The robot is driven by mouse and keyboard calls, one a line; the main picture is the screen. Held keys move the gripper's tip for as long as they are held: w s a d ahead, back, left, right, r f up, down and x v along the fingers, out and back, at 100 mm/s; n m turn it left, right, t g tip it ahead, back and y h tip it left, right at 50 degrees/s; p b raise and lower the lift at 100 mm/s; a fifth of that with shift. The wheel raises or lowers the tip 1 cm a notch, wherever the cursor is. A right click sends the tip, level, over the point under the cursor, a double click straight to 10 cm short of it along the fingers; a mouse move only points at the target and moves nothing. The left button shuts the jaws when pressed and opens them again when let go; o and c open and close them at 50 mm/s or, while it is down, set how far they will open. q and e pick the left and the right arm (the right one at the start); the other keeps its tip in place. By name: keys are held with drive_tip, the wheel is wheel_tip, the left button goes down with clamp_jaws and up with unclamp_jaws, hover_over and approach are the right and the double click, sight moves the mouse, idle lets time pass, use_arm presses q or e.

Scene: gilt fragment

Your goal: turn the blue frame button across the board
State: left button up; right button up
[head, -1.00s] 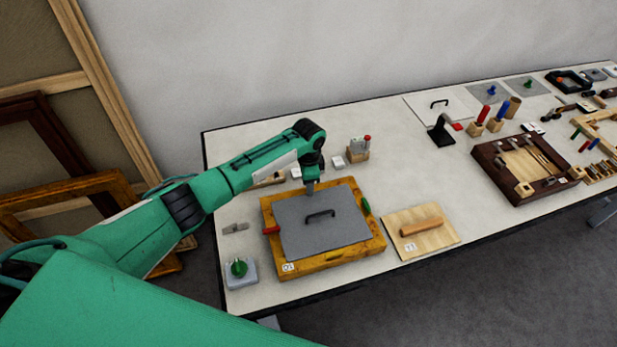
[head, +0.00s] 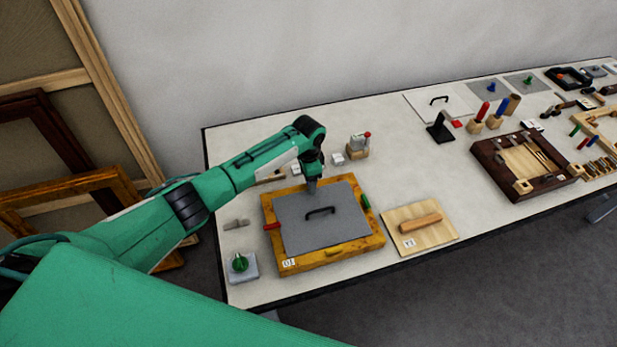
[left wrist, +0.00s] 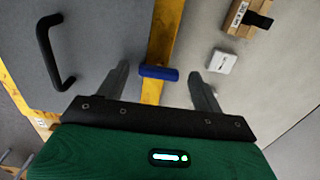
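The blue frame button (left wrist: 159,72) shows in the left wrist view on the gilt frame's rail (left wrist: 165,30). Its long side lies crosswise to the rail, its left end near the grey board's edge; I cannot tell whether it overlaps the board. My left gripper (left wrist: 159,84) is open, its fingers on either side of the button with gaps. In the head view my left gripper (head: 312,188) points down at the far rail of the gilt frame (head: 300,265) and hides the blue button. The grey board (head: 320,232) with a black handle (head: 320,210) lies in the frame. My right gripper is out of view.
A red button (head: 271,227) and a green button (head: 365,203) sit on the frame's side rails. A green knob (head: 240,263) stands at left, a wooden panel (head: 430,235) at right. Small white blocks (head: 338,159) and a red-topped block (head: 358,147) stand behind.

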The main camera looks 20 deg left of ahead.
use_arm(q)
wheel_tip(320, 180, up, 14)
drive_tip(key=b, duration=0.4)
idle(0.3)
drive_tip(key=shift+s+f, duration=0.1)
drive_tip(key=shift+f, duration=0.1)
